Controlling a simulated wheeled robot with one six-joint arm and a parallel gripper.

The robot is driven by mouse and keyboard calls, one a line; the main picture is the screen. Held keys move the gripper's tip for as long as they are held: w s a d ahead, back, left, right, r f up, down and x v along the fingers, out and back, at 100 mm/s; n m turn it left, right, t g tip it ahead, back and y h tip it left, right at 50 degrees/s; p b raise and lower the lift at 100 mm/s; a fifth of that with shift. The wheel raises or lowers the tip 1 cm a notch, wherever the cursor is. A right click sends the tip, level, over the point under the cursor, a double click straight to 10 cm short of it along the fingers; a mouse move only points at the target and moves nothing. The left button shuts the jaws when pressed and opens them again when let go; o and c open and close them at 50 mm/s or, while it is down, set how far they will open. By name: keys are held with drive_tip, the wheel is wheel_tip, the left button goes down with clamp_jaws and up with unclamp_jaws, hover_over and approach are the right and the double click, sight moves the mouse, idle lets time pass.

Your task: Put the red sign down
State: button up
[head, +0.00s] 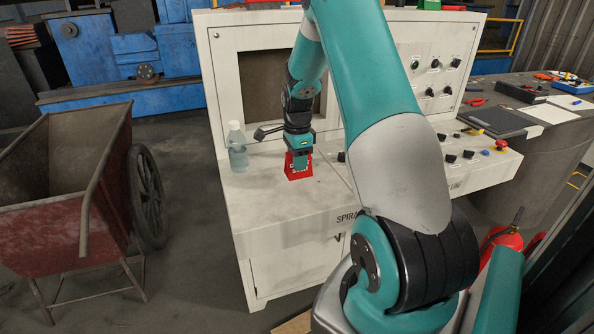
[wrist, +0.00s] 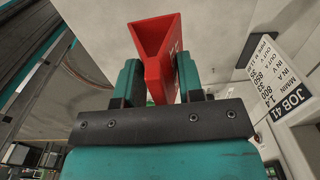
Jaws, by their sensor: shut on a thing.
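The red sign (head: 298,170) is a small wedge-shaped stand with white marks on its face. In the head view it is upright at the white console's top (head: 262,196), under my gripper (head: 300,155). I cannot tell for sure whether its base touches the surface. In the wrist view the red sign (wrist: 154,52) stands between the two fingers of my gripper (wrist: 160,85), and its hollow, open side shows. My gripper is shut on it.
A clear bottle (head: 237,147) stands just left of the sign. Black knobs (head: 450,157) are on the console's right. A red cart (head: 70,190) stands to the left on the floor. The console top in front of the sign is clear. A label reading JOB 41 (wrist: 285,85) shows in the wrist view.

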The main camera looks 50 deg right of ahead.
wheel_tip(320, 180, down, 4)
drive_tip(key=shift+f+p, duration=0.2)
drive_tip(key=shift+p, duration=0.1)
drive_tip(key=o, duration=0.9)
drive_tip(key=shift+o, duration=0.2)
drive_tip(key=shift+r, duration=0.15)
wheel_tip(320, 180, up, 12)
drive_tip(key=shift+f+b, duration=0.1)
drive_tip(key=shift+b, duration=0.95)
drive_tip(key=s+a+r+n+y, duration=0.1)
drive_tip(key=a+r+n, duration=0.3)
drive_tip(key=a, duration=0.5)
drive_tip(key=s+a+r+n+t, duration=0.1)
drive_tip(key=a+n, duration=0.6)
drive_tip(key=a, duration=0.2)
drive_tip(key=s+a+r+n+y, duration=0.1)
drive_tip(key=s+a+r+n, duration=0.15)
drive_tip(key=a+n, duration=0.45)
drive_tip(key=s+a+r+n+g+y, duration=0.1)
drive_tip(key=s+a+n+y, duration=0.1)
drive_tip(key=s+a+n, duration=1.1)
drive_tip(key=s+a, duration=0.3)
drive_tip(key=shift+a+r+n, duration=0.3)
drive_tip(key=shift+a+r, duration=0.05)
drive_tip(key=shift+r, duration=0.05)
